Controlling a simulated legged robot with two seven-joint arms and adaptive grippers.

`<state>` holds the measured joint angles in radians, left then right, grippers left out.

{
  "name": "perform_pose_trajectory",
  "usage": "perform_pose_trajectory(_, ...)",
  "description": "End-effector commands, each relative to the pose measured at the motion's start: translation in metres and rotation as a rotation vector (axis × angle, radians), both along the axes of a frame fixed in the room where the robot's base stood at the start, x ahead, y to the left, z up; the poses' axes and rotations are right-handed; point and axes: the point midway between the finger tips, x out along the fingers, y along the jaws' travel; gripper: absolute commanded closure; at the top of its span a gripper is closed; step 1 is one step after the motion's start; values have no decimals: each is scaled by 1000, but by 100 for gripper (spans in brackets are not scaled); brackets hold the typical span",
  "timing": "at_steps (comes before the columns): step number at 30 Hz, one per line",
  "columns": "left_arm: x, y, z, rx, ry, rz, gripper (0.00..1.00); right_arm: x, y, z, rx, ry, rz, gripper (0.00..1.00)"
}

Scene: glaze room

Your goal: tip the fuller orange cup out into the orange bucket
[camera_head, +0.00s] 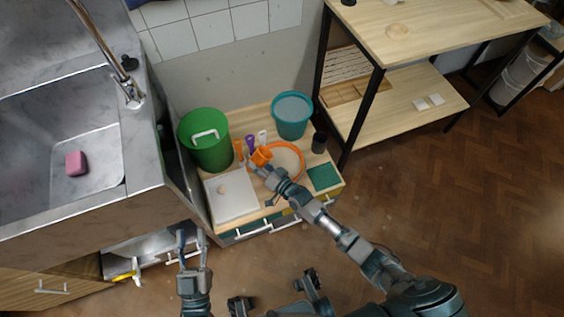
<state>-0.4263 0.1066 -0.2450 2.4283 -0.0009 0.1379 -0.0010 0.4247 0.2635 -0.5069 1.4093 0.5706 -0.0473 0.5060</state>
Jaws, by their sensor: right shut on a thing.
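My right gripper (258,167) is over the low wooden bench and shut on an orange cup (262,155). The cup looks tilted; its contents are too small to make out. An orange ring shape (301,163) lies just right of the cup; I cannot tell whether it is a bucket's rim or a flat ring. A narrow orange item (239,149) stands left of the held cup, too small to identify. My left gripper (191,240) is open and empty, in front of the bench and low in the picture.
A green bucket (206,152) and a teal bucket (291,121) stand at the bench's back. A purple item (250,143), a dark cup (319,142), a white board (232,198) and a green mat (323,177) are nearby. The sink (60,125) is left, shelving (400,105) right.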

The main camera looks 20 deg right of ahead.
Motion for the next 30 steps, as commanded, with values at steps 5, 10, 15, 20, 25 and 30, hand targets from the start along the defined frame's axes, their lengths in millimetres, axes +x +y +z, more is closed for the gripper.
perform_pose_trajectory(5,6,1,-21,60,186,0,60,1,1,8,-67,-8,-2,78)
perform_pose_trajectory(10,5,5,-47,114,365,1,60,1,6,5,-150,-12,-5,78)
perform_pose_trajectory(15,-2,10,-73,161,535,3,60,1,12,-1,-245,-19,-8,78)
perform_pose_trajectory(20,-13,17,-94,202,685,6,60,1,18,-6,-338,-26,-11,78)
perform_pose_trajectory(25,-30,24,-114,241,836,9,60,0,22,-8,-422,-31,-13,78)
perform_pose_trajectory(30,-49,32,-130,277,980,12,60,0,25,-7,-479,-32,-13,78)
